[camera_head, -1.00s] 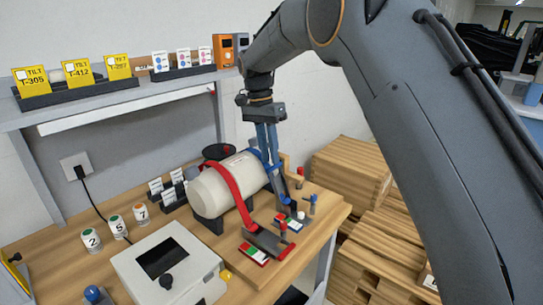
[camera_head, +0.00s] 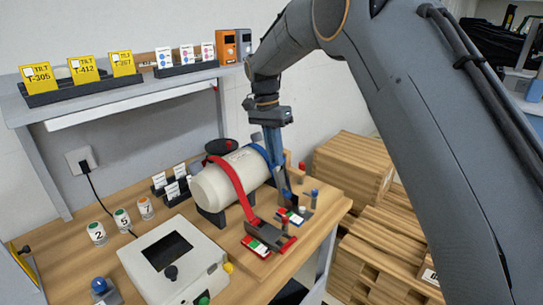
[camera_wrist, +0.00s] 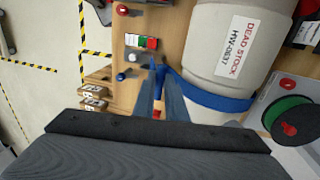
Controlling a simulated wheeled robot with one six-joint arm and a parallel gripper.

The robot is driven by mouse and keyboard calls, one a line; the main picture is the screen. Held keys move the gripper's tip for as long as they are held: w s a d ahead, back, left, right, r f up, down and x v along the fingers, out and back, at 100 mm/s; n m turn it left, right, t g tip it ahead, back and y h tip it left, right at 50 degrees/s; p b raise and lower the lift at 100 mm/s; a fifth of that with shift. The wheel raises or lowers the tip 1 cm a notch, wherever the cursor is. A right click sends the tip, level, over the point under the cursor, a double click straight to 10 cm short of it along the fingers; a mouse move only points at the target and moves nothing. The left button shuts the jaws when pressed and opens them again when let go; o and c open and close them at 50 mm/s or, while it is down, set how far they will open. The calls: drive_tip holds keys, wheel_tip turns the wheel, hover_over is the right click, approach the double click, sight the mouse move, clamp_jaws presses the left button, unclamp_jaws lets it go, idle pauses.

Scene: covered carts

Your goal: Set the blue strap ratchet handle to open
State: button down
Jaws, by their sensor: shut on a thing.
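A cream cylinder (camera_head: 215,190) lies on the wooden cart top, with a red strap and a blue strap (camera_head: 262,152) around it. The blue strap also shows in the wrist view (camera_wrist: 215,98). Its ratchet sits at the strap's lower end beside a red, white and green indicator (camera_head: 291,215). In the wrist view the blue ratchet handle (camera_wrist: 160,73) lies between my converging fingertips. My gripper (camera_head: 286,193) reaches down at the ratchet and is shut on the handle. The fingers hide part of the handle, so its exact angle is hard to tell.
The red strap's ratchet (camera_head: 270,232) with its own indicator (camera_head: 256,246) is close by, nearer the camera. A blue-topped post (camera_head: 314,195) stands just right of my gripper. A white box (camera_head: 172,257) with a dark screen stands front left. Stacked wooden crates (camera_head: 352,170) are at right.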

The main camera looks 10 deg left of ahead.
drive_tip(key=shift+s+d+r, duration=0.15)
drive_tip(key=shift+s+d, duration=0.1)
drive_tip(key=shift+d, duration=0.1)
drive_tip(key=shift+w, duration=0.1)
drive_tip(key=c, duration=2.1)
unclamp_jaws()
drive_tip(key=shift+a, duration=0.1)
drive_tip(key=shift+w+a+r+b, duration=0.2)
drive_tip(key=shift+r+b, duration=0.25)
drive_tip(key=shift+r, duration=0.8)
drive_tip(key=shift+w+a+r+b, duration=0.15)
drive_tip(key=shift+r+b, duration=0.25)
drive_tip(key=shift+r, duration=0.85)
drive_tip(key=shift+w+a+r+b, duration=0.1)
drive_tip(key=shift+a+r+b, duration=0.25)
drive_tip(key=shift+r, duration=0.9)
drive_tip(key=shift+d, duration=0.2)
